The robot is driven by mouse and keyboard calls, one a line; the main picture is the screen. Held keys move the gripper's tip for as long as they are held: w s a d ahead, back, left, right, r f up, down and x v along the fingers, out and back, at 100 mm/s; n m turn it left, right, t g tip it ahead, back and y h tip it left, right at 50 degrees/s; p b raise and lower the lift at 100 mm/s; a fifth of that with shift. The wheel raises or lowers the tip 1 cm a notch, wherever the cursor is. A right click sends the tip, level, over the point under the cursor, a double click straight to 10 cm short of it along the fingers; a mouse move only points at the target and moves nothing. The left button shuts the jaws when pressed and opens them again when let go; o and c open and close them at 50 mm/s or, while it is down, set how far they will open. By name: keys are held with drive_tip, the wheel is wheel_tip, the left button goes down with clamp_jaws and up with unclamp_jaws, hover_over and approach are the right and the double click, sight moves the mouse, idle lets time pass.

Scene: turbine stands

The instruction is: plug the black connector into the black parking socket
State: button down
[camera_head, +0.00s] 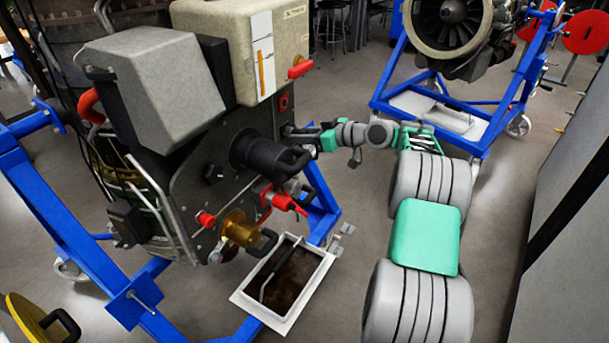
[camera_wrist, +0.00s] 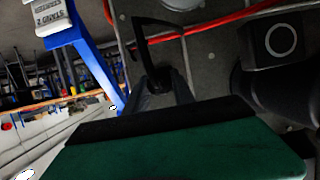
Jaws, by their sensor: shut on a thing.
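My gripper (camera_head: 304,136) is at the right side of the dark engine panel, just behind the large black cylinder. In the wrist view its dark fingers (camera_wrist: 160,90) are shut on a black angular handle, which I take to be part of the black connector (camera_wrist: 142,38). In that view the handle stands in front of the grey panel. Whether the connector is in a socket or free of it I cannot tell. A black square block with a pale ring (camera_wrist: 281,40) is on the panel to the right; I cannot tell whether it is the parking socket.
The large black cylinder (camera_head: 262,152) juts out close to my gripper. Below it are a red connector (camera_head: 285,200) and a brass fitting (camera_head: 240,230). A blue stand (camera_head: 322,205) and a white tray (camera_head: 322,270) are below.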

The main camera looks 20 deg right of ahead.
idle(0.3)
drive_tip(key=c, duration=1)
unclamp_jaws()
drive_tip(key=shift+o, duration=0.8)
drive_tip(key=v, duration=0.7)
